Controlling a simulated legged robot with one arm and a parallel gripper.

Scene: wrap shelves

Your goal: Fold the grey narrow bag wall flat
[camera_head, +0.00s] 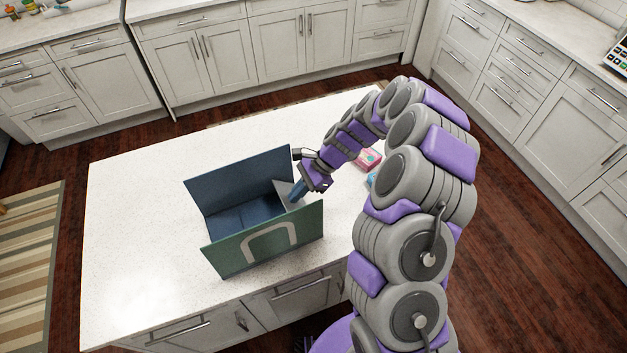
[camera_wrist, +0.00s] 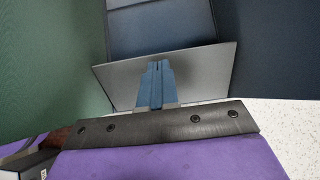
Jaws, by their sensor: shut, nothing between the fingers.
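The open bag (camera_head: 262,248) stands on the white island. Its green wide wall with a pale arch handle faces the near side, and its dark blue wide wall (camera_head: 238,180) stands opposite. The grey narrow wall (camera_head: 282,187) is at the bag's right end and leans inward; it also shows as a grey panel in the wrist view (camera_wrist: 205,75). My gripper (camera_head: 293,197) is at this wall, with its blue fingers (camera_wrist: 157,68) shut and empty. They overlap the grey panel's outer face in the wrist view; I cannot tell whether they touch. Blue panels show inside the bag.
A pink box (camera_head: 368,159) and a light blue item (camera_head: 372,180) lie on the island (camera_head: 130,220) right of the bag, partly behind my arm. The island's left side is clear. Its front edge is close to the bag.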

